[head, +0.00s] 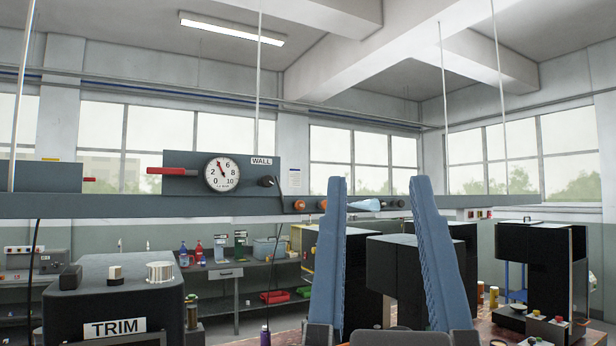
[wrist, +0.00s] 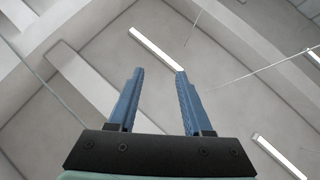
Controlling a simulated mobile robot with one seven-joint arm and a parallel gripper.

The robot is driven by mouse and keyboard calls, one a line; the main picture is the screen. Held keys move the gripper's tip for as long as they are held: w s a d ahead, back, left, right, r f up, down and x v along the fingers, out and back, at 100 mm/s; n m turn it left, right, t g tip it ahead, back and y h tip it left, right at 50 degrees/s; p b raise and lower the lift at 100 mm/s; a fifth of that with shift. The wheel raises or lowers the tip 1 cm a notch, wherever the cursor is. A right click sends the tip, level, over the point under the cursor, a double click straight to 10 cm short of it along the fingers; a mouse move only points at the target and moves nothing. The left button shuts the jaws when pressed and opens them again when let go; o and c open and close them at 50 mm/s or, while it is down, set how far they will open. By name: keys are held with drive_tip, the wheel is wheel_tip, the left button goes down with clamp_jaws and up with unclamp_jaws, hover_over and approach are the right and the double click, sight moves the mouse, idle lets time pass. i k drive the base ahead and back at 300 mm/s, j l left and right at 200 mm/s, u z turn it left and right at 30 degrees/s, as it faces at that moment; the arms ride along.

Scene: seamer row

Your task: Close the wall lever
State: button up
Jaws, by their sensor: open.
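The wall lever is a red handle (head: 173,171) on a grey panel (head: 269,183) marked WALL, on the long overhead beam. The handle lies level and points left from the panel. A round white gauge (head: 222,174) and a black knob (head: 266,182) sit on the same panel. My gripper (head: 379,184) is open and empty, its two blue fingers pointing up, to the right of and apart from the panel. The wrist view shows the open gripper (wrist: 158,72) against the ceiling, with no lever in sight.
The grey beam (head: 450,202) runs across the view. A dark machine marked TRIM (head: 115,305) stands at the lower left. Black boxes (head: 400,270) stand behind my fingers. A light blue item (head: 350,204) lies along the beam beside the fingers. Thin rods hang from the ceiling.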

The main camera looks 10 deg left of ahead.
sight(152, 171)
drive_tip(key=i+j+u, duration=0.2)
drive_tip(key=i, duration=0.85)
drive_tip(key=l, duration=0.15)
